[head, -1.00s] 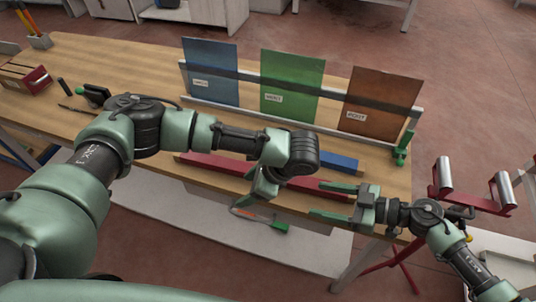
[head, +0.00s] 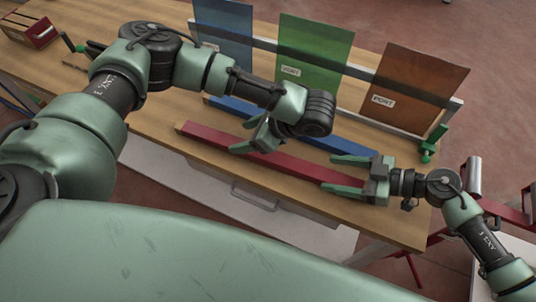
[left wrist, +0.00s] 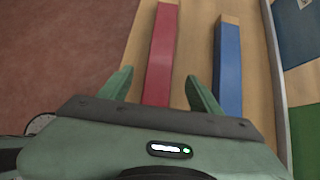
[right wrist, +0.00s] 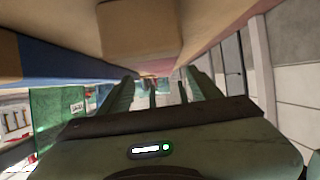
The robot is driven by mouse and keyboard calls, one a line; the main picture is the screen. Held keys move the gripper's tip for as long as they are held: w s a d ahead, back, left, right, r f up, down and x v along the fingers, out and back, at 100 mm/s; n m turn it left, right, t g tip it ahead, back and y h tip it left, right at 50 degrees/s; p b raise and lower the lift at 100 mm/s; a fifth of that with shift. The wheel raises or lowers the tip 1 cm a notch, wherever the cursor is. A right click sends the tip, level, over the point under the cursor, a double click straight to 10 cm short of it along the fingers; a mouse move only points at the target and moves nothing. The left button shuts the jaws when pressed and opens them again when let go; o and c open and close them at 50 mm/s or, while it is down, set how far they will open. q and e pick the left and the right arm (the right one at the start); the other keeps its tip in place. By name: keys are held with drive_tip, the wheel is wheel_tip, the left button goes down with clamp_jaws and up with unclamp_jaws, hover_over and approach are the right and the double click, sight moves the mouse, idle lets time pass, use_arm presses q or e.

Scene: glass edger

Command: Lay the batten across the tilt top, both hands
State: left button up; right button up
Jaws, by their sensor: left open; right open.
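A long red batten (head: 295,168) with bare wood at its left end lies on the wooden bench. A blue batten (head: 345,151) lies parallel behind it. My left gripper (head: 249,137) is open over the red batten. In the left wrist view the red batten (left wrist: 160,55) runs between the open fingers (left wrist: 160,85), and the blue batten (left wrist: 229,70) lies outside the right finger. My right gripper (head: 332,171) is open at the red batten's right end, a finger to each side. A bare wood end (right wrist: 137,30) shows close in the right wrist view. I cannot identify the tilt top.
Blue (head: 222,38), green (head: 312,52) and brown (head: 412,90) panels stand in a rack along the bench's back. A green clamp (head: 430,150) is at its right end. A red stand with rollers (head: 474,178) is right of the bench. A red box (head: 30,30) sits far left.

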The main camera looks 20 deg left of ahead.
sight(315, 170)
use_arm(q)
drive_tip(key=x, duration=0.7)
use_arm(e)
drive_tip(key=x, duration=0.7)
use_arm(q)
clamp_jaws()
use_arm(e)
clamp_jaws()
drive_tip(key=shift+r, duration=0.1)
